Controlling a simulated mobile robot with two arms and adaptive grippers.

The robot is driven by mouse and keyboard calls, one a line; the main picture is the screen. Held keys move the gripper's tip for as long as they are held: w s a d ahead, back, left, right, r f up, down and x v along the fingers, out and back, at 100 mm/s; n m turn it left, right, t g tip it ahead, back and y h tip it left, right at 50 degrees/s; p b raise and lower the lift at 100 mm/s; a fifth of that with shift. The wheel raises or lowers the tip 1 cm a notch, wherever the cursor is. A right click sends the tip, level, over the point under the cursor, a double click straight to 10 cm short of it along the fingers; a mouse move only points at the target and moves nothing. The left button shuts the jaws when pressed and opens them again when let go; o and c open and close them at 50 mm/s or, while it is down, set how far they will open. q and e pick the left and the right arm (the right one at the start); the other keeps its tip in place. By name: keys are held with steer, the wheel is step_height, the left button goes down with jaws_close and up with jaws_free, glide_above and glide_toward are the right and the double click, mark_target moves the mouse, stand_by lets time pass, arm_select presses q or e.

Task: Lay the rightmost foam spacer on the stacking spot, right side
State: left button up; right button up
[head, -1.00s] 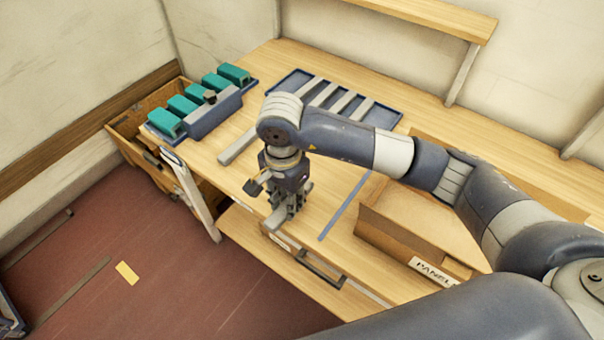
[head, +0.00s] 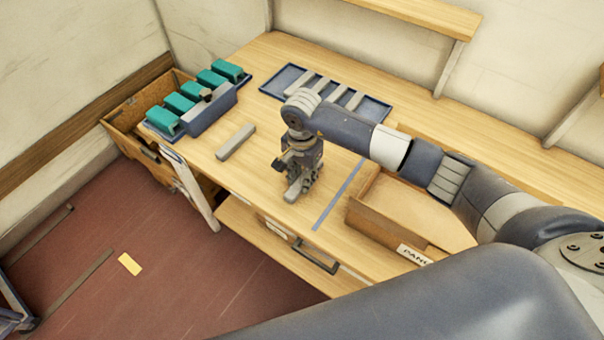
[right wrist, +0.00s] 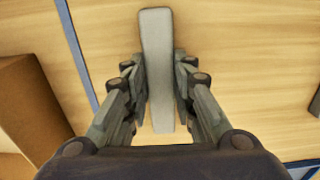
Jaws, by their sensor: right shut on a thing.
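My right gripper (head: 294,188) is shut on a pale grey foam spacer (right wrist: 157,45), held low over the front part of the wooden table. In the right wrist view the spacer lies lengthwise between both fingers. I cannot tell whether it touches the table. Another foam spacer (head: 236,142) lies flat on the table to the left of the gripper. Several more lie in a blue tray (head: 375,114) at the back, partly hidden by my arm. No outline of the stacking spot is clear. My left gripper is not in view.
A blue strip (head: 338,197) crosses the table right of the gripper; it also shows in the right wrist view (right wrist: 77,48). Beyond it stands a cardboard box (head: 385,228) with a label. Several teal blocks (head: 180,103) sit in a holder at the left. A drawer handle (head: 315,257) is at the front.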

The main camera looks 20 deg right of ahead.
steer(key=shift+f, duration=0.15)
steer(key=o, duration=0.7)
steer(key=shift+o, duration=0.2)
steer(key=shift+r, duration=0.25)
steer(key=shift+w+r+b, duration=0.1)
steer(key=shift+r+b, duration=0.2)
step_height(320, 180, up, 11)
steer(key=b, duration=0.3)
steer(key=shift+b, duration=0.3)
